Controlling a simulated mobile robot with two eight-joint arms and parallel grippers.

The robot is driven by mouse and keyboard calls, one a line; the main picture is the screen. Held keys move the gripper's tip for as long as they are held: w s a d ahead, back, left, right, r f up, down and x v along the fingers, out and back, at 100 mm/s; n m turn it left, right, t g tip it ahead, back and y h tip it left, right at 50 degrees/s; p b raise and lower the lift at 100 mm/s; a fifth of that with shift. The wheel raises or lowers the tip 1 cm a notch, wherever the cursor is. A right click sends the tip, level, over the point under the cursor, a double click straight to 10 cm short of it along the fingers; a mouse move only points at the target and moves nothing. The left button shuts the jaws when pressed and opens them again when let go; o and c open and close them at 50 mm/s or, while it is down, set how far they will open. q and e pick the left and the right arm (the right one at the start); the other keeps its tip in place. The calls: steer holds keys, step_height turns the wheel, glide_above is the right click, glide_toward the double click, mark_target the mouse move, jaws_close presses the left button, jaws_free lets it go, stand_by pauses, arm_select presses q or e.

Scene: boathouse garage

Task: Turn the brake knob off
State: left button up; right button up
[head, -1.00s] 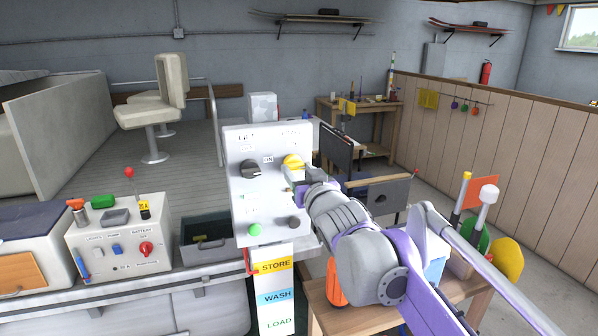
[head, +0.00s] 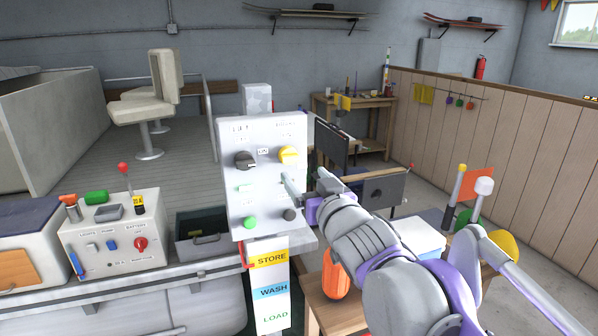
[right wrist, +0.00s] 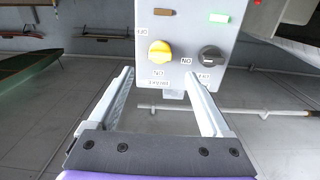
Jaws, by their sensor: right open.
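A white control panel (head: 235,205) stands upright in the middle of the head view. It carries a black knob (head: 246,160) at upper left and a yellow knob (head: 289,155) at upper right. Its small labels are too blurred to tell which is the brake knob. My right gripper (head: 300,187) is open and empty, just below the yellow knob and in front of the panel. The right wrist view shows the panel upside down, with the yellow knob (right wrist: 160,53) and black knob (right wrist: 210,57) beyond the open fingers (right wrist: 157,72). My left gripper is out of view.
A white switch box (head: 112,240) with a red knob stands left. A wooden table (head: 322,308) with an orange object is below my right arm.

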steer(key=shift+v, duration=1.35)
